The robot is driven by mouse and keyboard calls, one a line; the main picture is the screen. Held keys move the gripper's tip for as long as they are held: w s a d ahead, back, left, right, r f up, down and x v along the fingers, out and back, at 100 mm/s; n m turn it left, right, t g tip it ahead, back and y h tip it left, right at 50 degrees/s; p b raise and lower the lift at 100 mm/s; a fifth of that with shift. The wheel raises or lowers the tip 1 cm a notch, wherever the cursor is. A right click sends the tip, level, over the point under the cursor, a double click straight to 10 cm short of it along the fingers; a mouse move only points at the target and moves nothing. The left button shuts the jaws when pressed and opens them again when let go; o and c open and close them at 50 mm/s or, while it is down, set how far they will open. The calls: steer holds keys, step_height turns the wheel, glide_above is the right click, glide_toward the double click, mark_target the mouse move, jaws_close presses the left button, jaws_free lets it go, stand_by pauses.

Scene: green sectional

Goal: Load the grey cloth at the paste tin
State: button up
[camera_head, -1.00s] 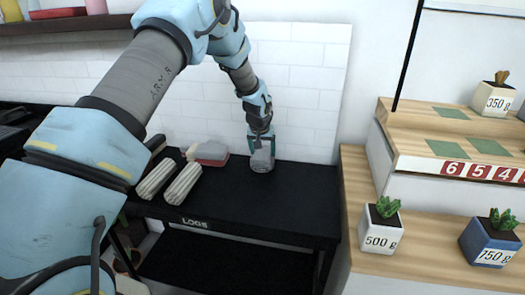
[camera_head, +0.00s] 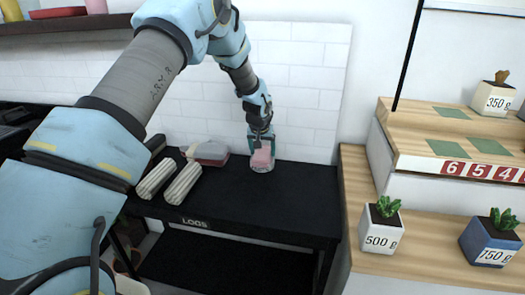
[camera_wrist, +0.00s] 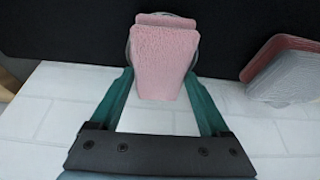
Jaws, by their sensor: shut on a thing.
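My gripper (camera_head: 262,138) points down over the back of the black bench and is shut on the cloth (camera_head: 262,157). The cloth shows pink, not grey. In the wrist view the pink cloth (camera_wrist: 165,55) fills the space between the two teal fingers of my gripper (camera_wrist: 161,85). A pale, rounded rim, likely the paste tin (camera_head: 262,169), shows around and under the cloth. The cloth hides most of the tin, and I cannot tell how deep the cloth sits in it.
A grey and pink block (camera_head: 208,153) lies on the bench left of my gripper. Two striped rolls (camera_head: 170,182) lie nearer. The bench (camera_head: 270,210) is clear in front and right. White tiles (camera_head: 300,90) stand close behind. A wooden stand (camera_head: 360,250) with potted plants is at right.

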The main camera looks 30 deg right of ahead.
mark_target(263, 152)
steer(key=shift+r+p, duration=1.9)
steer(key=shift+r, duration=1.55)
